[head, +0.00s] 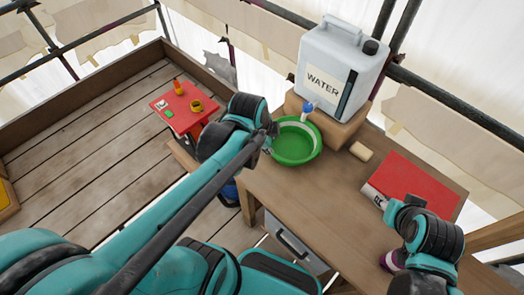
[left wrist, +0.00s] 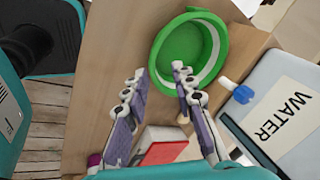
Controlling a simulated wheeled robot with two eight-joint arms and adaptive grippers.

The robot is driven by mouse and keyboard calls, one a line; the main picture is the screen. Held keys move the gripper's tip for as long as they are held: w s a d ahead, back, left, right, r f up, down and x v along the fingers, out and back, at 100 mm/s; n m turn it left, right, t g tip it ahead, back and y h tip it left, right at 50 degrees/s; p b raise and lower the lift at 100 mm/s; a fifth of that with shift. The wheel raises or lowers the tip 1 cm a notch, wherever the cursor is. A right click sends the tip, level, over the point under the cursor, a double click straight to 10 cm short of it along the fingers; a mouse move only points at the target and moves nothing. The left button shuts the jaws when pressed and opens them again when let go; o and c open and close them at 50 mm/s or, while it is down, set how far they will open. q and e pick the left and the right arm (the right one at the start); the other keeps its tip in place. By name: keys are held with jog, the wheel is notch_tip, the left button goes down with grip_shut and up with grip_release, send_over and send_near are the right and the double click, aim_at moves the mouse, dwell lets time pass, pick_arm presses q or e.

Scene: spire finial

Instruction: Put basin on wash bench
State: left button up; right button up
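The green basin (head: 295,145), round with a pale band inside, sits on the wooden wash bench (head: 290,188), below the blue tap of the water container. My left gripper (head: 268,133) is at the basin's left side in the head view, its fingers mostly hidden by its wrist.
The white water container (head: 340,70) stands on a wooden block (head: 338,130) behind the basin. A tan bar (head: 361,151), a red-topped box (head: 410,180) and a small purple item (head: 390,262) are on the bench. A red stool (head: 184,112) with small items stands left.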

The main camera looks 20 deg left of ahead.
pick_arm(q)
jog(key=s+r+n+t, duration=0.2)
jog(key=s+n, duration=0.4)
jog(key=n, duration=0.8)
jog(key=shift+s+d+r+t+y, duration=0.15)
jog(key=shift+s+r+t+y, duration=0.2)
jog(key=shift+r, duration=0.4)
jog(key=shift+f, duration=0.1)
